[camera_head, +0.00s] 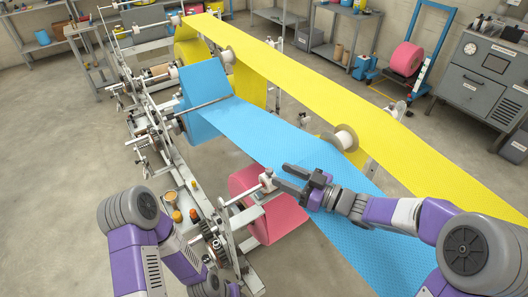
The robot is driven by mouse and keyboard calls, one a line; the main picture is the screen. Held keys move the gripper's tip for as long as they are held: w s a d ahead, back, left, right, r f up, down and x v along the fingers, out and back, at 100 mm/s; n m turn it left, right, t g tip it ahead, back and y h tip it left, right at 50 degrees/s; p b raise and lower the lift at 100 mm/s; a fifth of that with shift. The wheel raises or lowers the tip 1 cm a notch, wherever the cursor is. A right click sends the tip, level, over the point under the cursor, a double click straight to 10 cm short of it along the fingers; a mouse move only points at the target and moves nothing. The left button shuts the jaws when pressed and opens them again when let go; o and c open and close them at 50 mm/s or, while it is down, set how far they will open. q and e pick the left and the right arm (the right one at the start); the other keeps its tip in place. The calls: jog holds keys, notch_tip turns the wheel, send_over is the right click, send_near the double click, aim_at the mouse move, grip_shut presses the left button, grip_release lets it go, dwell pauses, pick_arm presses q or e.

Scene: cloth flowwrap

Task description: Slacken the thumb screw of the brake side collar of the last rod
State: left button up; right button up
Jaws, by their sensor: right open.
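The nearest rod (243,195) carries a pink roll (281,218) low on the frame. A pale collar (267,181) with a small knob sits at the roll's end of this rod; whether its thumb screw is tight or loose is too small to tell. My right gripper (283,179) comes in from the right over the blue web. Its dark jaws are open and point left at the collar, with the fingertips close beside it. I cannot tell whether they touch it. My left arm is at the lower left, and its gripper does not show.
A blue web (270,133) runs from its blue roll (203,88) under my right arm. A yellow web (300,72) slopes above it to the right. The machine frame (165,150) stands left of the rolls. Open floor (50,130) lies farther left.

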aim_at(273, 172)
jog(key=x, duration=0.6)
jog(key=shift+s+a, duration=0.15)
jog(key=shift+s, duration=0.2)
jog(key=shift+w+a, duration=0.35)
jog(key=shift+a, duration=0.1)
grip_shut()
